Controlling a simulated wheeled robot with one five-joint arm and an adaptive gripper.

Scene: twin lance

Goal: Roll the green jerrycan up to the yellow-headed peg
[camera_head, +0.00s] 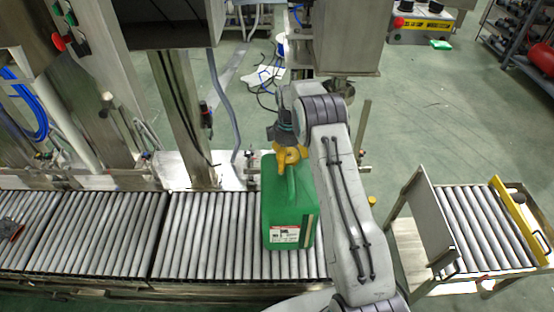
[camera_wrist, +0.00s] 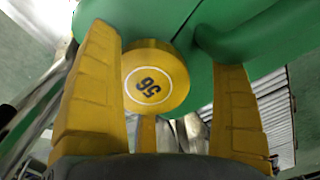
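The green jerrycan (camera_head: 277,205) stands upright on the roller conveyor, with a white label low on its near side. The yellow-headed peg (camera_head: 372,201) shows as a small yellow knob just right of my arm, to the right of the can. My gripper (camera_head: 290,156) is at the top of the can. In the wrist view the yellow fingers of my gripper (camera_wrist: 170,95) are spread apart, one on each side of the can's round yellow cap (camera_wrist: 152,82), marked 56. A gap shows between the cap and the right finger. The can's green body (camera_wrist: 150,18) fills the top.
The roller conveyor (camera_head: 208,235) runs left from the can, with clear rollers beside it. My arm hides the conveyor's right part. A separate roller cart (camera_head: 478,232) with an upright metal plate (camera_head: 420,222) stands at right. A metal post (camera_head: 182,120) rises behind the conveyor.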

